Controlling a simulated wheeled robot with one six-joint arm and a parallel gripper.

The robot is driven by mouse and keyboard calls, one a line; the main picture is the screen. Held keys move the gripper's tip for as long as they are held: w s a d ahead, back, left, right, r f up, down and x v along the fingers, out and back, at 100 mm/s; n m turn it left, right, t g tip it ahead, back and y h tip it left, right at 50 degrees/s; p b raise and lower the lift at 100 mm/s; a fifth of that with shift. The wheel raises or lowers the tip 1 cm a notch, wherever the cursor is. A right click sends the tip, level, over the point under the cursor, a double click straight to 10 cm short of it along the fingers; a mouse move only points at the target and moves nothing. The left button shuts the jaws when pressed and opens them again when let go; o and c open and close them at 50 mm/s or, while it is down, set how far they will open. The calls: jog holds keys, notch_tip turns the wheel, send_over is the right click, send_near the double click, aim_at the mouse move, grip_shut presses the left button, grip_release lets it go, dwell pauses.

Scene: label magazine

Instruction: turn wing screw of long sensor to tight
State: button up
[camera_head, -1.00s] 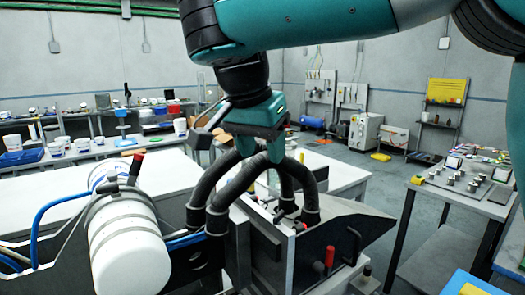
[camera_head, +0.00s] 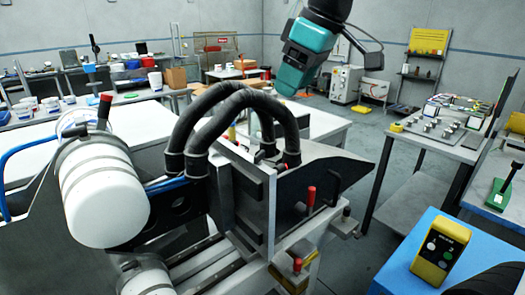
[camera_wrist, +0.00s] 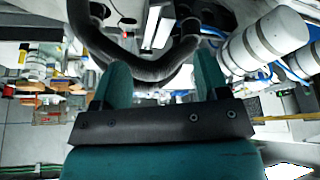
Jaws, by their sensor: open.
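My gripper (camera_head: 286,88) is raised above and behind the machine's black hoses, apart from them in the head view. In the wrist view its two teal fingers (camera_wrist: 162,78) stand apart with nothing held between them. The machine (camera_head: 255,205) has a dark side plate and red-topped handles, one at its right side (camera_head: 311,197) and one low at the front (camera_head: 297,266). I cannot make out the long sensor or its wing screw in either view; they may be hidden by the hoses and plates.
Thick black hoses (camera_head: 235,97) arch over the machine, and also cross beyond my fingers in the wrist view (camera_wrist: 140,68). A white cylinder (camera_head: 103,197) lies at the left. A yellow device (camera_head: 440,252) sits on a blue surface at the right. Open floor lies behind.

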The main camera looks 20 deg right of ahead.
aim_at(260, 154)
jog(key=p+x, duration=0.1)
jog(key=x, duration=1.6)
jog(key=shift+p, duration=0.3)
jog(key=shift+c, duration=0.2)
